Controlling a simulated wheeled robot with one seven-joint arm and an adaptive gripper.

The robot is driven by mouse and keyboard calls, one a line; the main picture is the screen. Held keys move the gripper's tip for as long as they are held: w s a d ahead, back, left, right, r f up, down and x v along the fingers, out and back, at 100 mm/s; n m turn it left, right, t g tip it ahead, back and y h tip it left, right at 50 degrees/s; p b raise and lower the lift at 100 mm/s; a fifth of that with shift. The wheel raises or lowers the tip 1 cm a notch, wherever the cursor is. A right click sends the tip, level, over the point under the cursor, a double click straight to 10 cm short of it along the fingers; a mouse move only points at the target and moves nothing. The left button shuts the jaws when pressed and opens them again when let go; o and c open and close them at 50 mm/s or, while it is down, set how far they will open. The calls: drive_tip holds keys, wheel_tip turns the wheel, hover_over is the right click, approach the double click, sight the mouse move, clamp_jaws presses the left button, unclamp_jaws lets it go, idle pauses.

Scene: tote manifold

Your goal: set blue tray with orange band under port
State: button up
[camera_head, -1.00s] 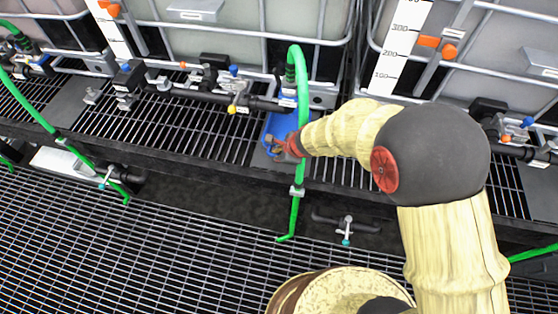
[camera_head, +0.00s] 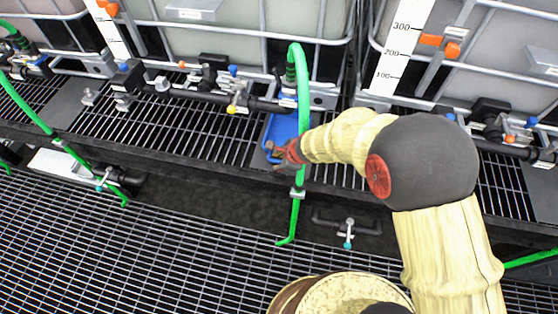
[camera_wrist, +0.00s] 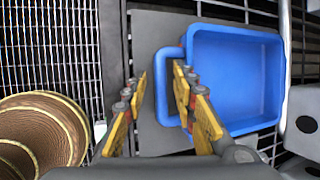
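A blue tray (camera_head: 284,127) sits on the dark shelf below the pipe fittings, partly hidden by the green hose and my gripper. In the wrist view the empty blue tray (camera_wrist: 240,85) fills the right side, with a looped handle on its left. No orange band shows on the visible parts. My gripper (camera_wrist: 160,72) is open, its yellow fingers apart at the handle, with the handle's outer bar between them in the picture; contact cannot be told. In the head view my gripper (camera_head: 280,153) is at the tray's near end. A valve port (camera_head: 236,108) is left of the tray.
A green hose (camera_head: 303,120) hangs down in front of the tray. White tanks (camera_head: 255,40) in metal frames stand behind. A black pipe with a tap (camera_head: 348,232) lies below the shelf edge. Grating floor (camera_head: 180,245) in front is mostly clear.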

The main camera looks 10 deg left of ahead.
drive_tip(key=p+v, duration=0.5)
drive_tip(key=v, duration=0.7)
